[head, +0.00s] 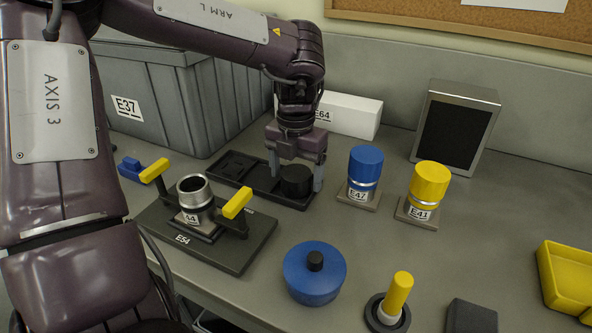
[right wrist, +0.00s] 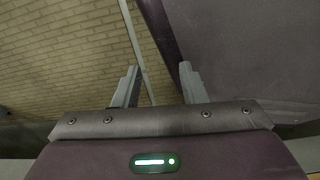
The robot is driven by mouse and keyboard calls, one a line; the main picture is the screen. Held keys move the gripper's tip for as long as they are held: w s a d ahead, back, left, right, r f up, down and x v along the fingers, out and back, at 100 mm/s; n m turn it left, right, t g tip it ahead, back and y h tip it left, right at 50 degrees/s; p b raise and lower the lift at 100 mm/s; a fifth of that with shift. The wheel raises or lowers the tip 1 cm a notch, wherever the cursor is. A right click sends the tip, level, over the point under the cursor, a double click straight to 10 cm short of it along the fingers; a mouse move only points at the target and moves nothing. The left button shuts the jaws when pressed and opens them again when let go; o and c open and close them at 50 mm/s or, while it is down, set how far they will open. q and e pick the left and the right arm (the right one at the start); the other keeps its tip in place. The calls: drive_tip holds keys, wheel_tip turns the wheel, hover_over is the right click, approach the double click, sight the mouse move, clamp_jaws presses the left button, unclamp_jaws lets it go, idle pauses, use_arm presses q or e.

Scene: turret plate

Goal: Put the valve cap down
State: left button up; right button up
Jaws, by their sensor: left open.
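The valve cap appears to be the short black cylinder (head: 296,181) at the right end of a shallow black tray (head: 235,180) on the bench. It sits upright in the tray. My left gripper (head: 296,170) is directly above it, pointing down, with its fingers apart on either side of the cap. Whether the fingers touch it cannot be told. An open metal cylinder (head: 195,192) stands on the black E54 plate (head: 165,235) between two yellow-handled clamps. My right gripper (right wrist: 160,85) is open and empty in the right wrist view, facing a brick wall.
Blue-topped E47 (head: 365,168) and yellow-topped E41 (head: 429,182) stand right of the tray. A blue lidded pot (head: 314,273) and a yellow-handled tool (head: 396,295) are in front. A grey E37 crate (head: 170,95) and white E64 box (head: 348,115) stand behind.

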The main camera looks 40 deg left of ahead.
sight(296, 172)
use_arm(q)
wheel_tip(296, 172, up, 12)
drive_tip(key=p, duration=0.2)
drive_tip(key=shift+r, duration=0.15)
use_arm(e)
drive_tip(key=shift+s+d+r, duration=0.3)
drive_tip(key=shift+s+r, duration=0.1)
drive_tip(key=shift+s, duration=0.1)
drive_tip(key=shift+s+d+r, duration=0.25)
drive_tip(key=shift+s+r, duration=0.15)
drive_tip(key=shift+s, duration=0.05)
drive_tip(key=shift+a, duration=0.2)
